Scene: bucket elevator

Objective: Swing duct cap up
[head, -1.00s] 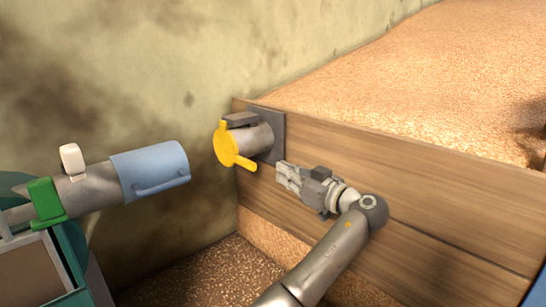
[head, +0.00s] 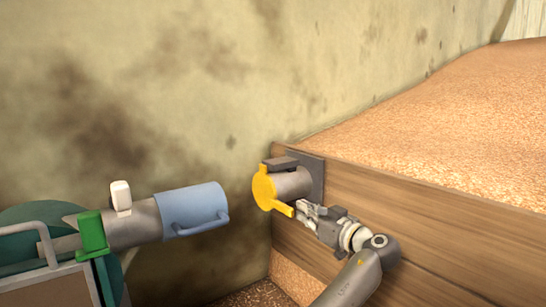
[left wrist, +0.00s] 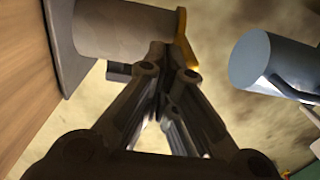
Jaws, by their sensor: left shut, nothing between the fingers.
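The yellow duct cap (head: 264,188) covers the end of a short grey duct (head: 294,184) on the wooden wall. Its tab (head: 277,208) points down to the right. In the left wrist view the cap (left wrist: 187,42) shows edge-on at the end of the duct (left wrist: 115,28). My left gripper (head: 301,207) is shut and empty, its fingertips close by the tab's end. I cannot tell whether they touch it. In the left wrist view its closed fingers (left wrist: 164,50) overlap the duct's edge, just beside the cap. My right gripper is not in view.
A pipe with a light blue sleeve (head: 190,209) and handle faces the cap from the left, with a gap between. Its green clamp (head: 91,232) is farther left. The wooden wall (head: 420,217) holds back heaped grain (head: 450,110). A stained plaster wall (head: 150,90) stands behind.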

